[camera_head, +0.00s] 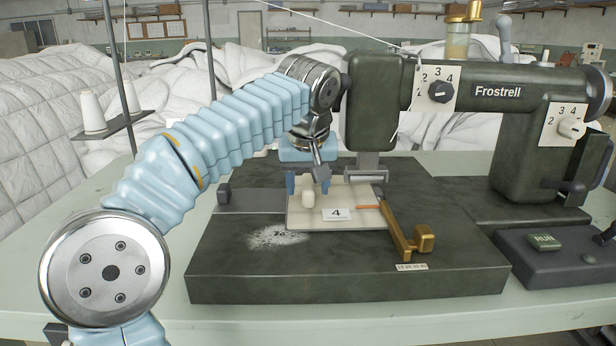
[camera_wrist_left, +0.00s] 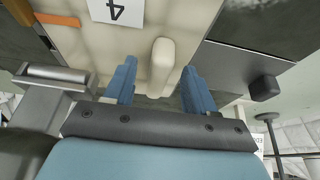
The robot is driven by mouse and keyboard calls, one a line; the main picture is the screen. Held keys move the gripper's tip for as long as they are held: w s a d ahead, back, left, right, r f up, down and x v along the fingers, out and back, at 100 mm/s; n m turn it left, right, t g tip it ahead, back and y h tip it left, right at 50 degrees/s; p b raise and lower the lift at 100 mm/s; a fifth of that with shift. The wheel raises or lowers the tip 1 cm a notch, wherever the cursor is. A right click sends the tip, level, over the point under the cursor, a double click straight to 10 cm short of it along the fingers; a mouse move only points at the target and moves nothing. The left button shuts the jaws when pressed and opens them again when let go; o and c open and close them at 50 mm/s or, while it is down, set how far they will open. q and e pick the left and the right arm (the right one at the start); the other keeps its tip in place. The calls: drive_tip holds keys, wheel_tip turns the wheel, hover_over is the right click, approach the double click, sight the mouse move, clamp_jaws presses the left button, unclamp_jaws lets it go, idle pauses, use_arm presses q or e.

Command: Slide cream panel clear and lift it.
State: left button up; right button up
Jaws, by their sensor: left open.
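The cream panel (camera_head: 360,216) lies flat on the dark bed of the sewing machine, under the machine's head. It has a raised cream knob (camera_head: 308,198) and a white label reading 4 (camera_head: 337,214). My left gripper (camera_head: 307,187) is at the panel, its blue fingers pointing down around the knob area. In the left wrist view the two fingers (camera_wrist_left: 158,85) stand apart with the cream knob (camera_wrist_left: 161,62) between them, and the panel (camera_wrist_left: 190,25) fills the middle. I cannot tell whether the fingers touch the knob. My right gripper is not seen.
The dark green sewing machine (camera_head: 375,105) stands close to the right of my left gripper. A brass piece (camera_head: 405,235) with an orange pointer sits right of the panel. A RUN switch box (camera_head: 560,260) is at the right. White duvet heaps (camera_head: 45,130) lie behind the pale green table.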

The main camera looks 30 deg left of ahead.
use_arm(q)
drive_tip(key=shift+c, duration=0.4)
clamp_jaws()
drive_tip(key=shift+s+a+r, duration=0.1)
drive_tip(key=shift+s+a, duration=0.5)
drive_tip(key=shift+a, duration=0.4)
drive_tip(key=shift+s+a+f, duration=0.1)
drive_tip(key=shift+s+a, duration=0.55)
drive_tip(key=shift+a, duration=0.35)
drive_tip(key=shift+s+a+r, duration=0.1)
drive_tip(key=shift+s+a, duration=0.5)
drive_tip(key=shift+a, duration=0.4)
drive_tip(key=shift+o, duration=0.4)
unclamp_jaws()
drive_tip(key=p+v, duration=0.3)
drive_tip(key=v, duration=1.1)
drive_tip(key=shift+p, duration=0.4)
drive_tip(key=shift+w, duration=0.1)
